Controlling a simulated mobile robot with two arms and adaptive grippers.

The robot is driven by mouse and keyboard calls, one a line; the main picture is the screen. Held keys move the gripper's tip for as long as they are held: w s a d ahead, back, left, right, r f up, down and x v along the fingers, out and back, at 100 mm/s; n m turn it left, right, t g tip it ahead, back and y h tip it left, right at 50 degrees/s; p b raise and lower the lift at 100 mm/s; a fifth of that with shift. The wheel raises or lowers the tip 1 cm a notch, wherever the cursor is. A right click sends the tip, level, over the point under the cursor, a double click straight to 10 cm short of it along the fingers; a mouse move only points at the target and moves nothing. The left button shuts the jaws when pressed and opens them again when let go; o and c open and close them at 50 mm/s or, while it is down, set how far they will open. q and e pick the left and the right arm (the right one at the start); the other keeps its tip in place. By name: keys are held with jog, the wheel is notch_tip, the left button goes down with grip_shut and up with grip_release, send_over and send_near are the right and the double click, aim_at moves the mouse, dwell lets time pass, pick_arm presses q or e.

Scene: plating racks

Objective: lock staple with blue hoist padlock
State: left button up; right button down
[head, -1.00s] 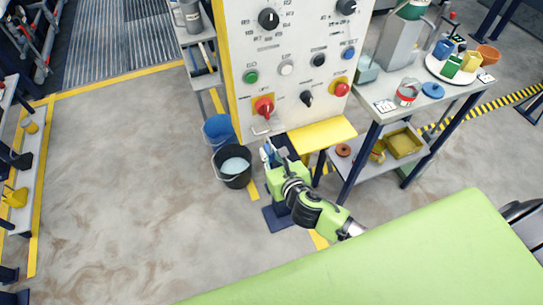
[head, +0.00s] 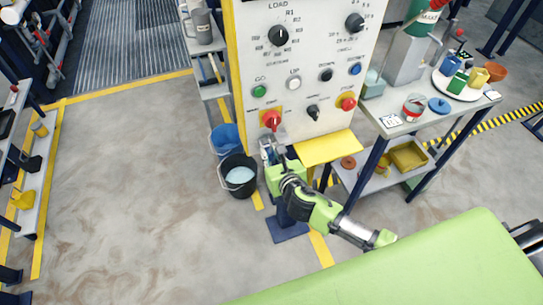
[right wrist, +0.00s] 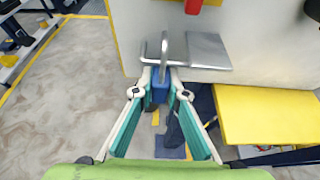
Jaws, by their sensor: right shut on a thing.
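The blue padlock (right wrist: 160,87) is between the fingertips of my right gripper (right wrist: 161,92) in the right wrist view, with its grey metal shackle (right wrist: 164,48) pointing up. The shackle overlaps the grey metal plate and bar of the staple (right wrist: 208,50) at the panel's lower edge; I cannot tell whether it passes through. In the head view my right gripper (head: 272,158) is shut on the padlock, just below the red switch (head: 271,119). The padlock is small there and partly hidden. My left gripper is not in view.
The control panel (head: 300,75) stands directly ahead. A yellow ledge (right wrist: 270,113) is right of the gripper. A black bucket (head: 239,190) and a blue bucket (head: 225,138) stand left of it. A loaded trolley (head: 395,130) is at the right. The floor at left is clear.

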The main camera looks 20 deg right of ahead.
jog(key=shift+w, duration=0.25)
jog(key=shift+f+b, duration=1.05)
jog(key=shift+f, duration=0.35)
jog(key=shift+d+r, duration=0.2)
jog(key=shift+d, duration=0.05)
jog(key=shift+d+p, duration=0.6)
jog(key=shift+d, duration=1.15)
jog(key=shift+w+r+p, duration=0.1)
jog(key=shift+r+p, duration=1.15)
jog(key=shift+p, duration=0.2)
jog(key=shift+f, duration=0.35)
jog(key=c, duration=1.9)
grip_release()
